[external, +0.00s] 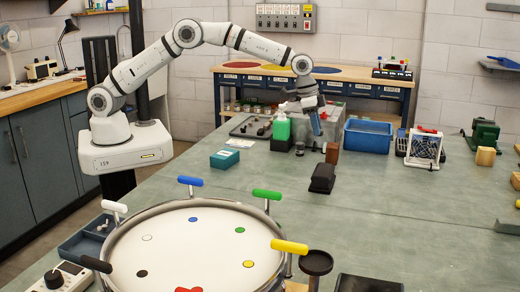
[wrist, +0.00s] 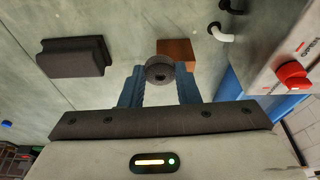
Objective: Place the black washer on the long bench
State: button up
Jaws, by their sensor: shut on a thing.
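The black washer (wrist: 159,64), a small dark ring, is gripped between the two blue fingers of my gripper (wrist: 160,77) in the wrist view. In the external view my gripper (external: 317,124) points down over the far part of the long grey-green bench (external: 400,215), near a reddish-brown block (external: 332,153). I cannot make out the washer in that view. In the wrist view the brown block (wrist: 177,50) appears just beyond the washer; the gap between them is unclear.
A black block (external: 322,179) lies on the bench nearer the camera. A green bottle (external: 281,127), a blue bin (external: 368,135) and a white-framed device (external: 424,148) stand around my gripper. A large round drum (external: 190,245) with coloured handles fills the front left. The bench's middle right is clear.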

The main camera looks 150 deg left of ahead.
jog(key=p, duration=0.1)
send_over(318, 161)
jog(key=f, duration=0.3)
jog(key=d+f, duration=0.1)
jog(key=f, duration=0.1)
jog(key=shift+s+f, duration=0.25)
jog(key=shift+f, duration=0.05)
jog(key=shift+f+p, duration=0.55)
jog(key=shift+f, duration=1.65)
jog(key=shift+f, duration=0.2)
jog(key=o, duration=0.9)
jog(key=shift+o, duration=0.2)
jog(key=shift+r, duration=0.15)
